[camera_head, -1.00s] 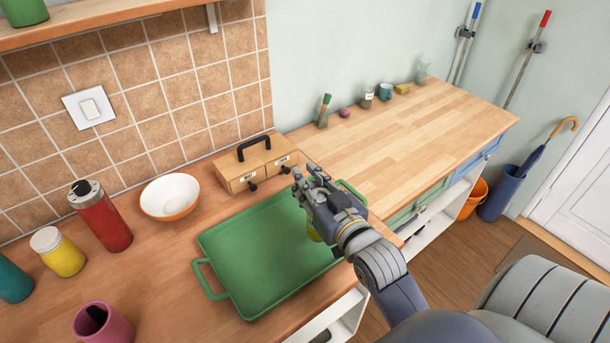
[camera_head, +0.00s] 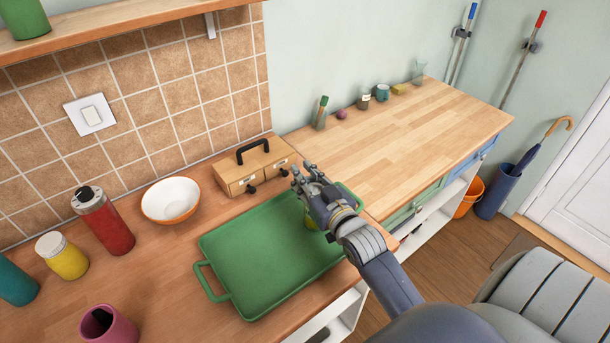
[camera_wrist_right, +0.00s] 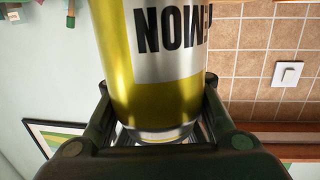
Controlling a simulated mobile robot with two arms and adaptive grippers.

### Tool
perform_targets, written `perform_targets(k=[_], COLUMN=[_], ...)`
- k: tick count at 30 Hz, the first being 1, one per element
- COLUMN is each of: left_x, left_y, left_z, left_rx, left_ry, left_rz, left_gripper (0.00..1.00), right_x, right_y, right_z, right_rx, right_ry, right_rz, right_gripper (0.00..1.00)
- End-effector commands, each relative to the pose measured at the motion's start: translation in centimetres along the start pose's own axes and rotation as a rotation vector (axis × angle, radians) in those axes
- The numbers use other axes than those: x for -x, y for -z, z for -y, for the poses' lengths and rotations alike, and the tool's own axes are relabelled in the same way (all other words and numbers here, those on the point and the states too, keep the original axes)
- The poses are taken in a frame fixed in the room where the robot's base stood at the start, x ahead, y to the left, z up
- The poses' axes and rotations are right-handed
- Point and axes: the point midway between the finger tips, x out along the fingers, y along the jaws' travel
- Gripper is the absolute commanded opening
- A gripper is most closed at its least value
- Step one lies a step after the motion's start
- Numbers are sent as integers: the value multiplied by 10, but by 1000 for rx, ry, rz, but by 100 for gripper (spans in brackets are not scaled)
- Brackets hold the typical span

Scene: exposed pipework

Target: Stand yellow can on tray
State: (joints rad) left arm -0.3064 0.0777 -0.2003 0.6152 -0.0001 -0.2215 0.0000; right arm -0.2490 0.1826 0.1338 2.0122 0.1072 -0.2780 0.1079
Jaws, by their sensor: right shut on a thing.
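The yellow can (camera_wrist_right: 155,95) fills the middle of the right wrist view, with a pale band and dark letters on it. My right gripper (camera_head: 308,188) is shut around the can. In the head view only a small yellow part of the can (camera_head: 309,221) shows below the gripper. The green tray (camera_head: 255,265) lies on the wooden counter. The gripper and can are over the tray's right part in the picture. I cannot tell whether the can touches the tray, as its lower end is hidden. My left gripper is not in view.
A wooden drawer box (camera_head: 250,170) with a black handle stands behind the tray, beside a white-and-orange bowl (camera_head: 170,200). A red bottle (camera_head: 104,225), a yellow jar (camera_head: 65,258) and a pink cup (camera_head: 108,328) stand left. The tray's left and middle are bare.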

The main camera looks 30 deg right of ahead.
Motion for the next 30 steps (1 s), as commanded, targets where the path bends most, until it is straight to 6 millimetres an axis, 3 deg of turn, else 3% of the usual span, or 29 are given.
perform_targets(k=[2,3,6,7,20,30], left_x=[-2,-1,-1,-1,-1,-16], left_y=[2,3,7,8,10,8], left_z=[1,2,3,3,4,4], left_rx=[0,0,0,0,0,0], left_ry=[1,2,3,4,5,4], left_rz=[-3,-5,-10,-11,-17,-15], left_gripper=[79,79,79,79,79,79], right_x=[0,0,0,0,4,64], right_y=[-2,-2,-2,-2,-1,-3], right_z=[0,0,0,0,0,0], right_rx=[0,0,0,0,0,0], right_ry=[0,0,0,0,0,0], right_rz=[-2,0,1,1,3,4], right_gripper=[0,27,49,52,52,52])
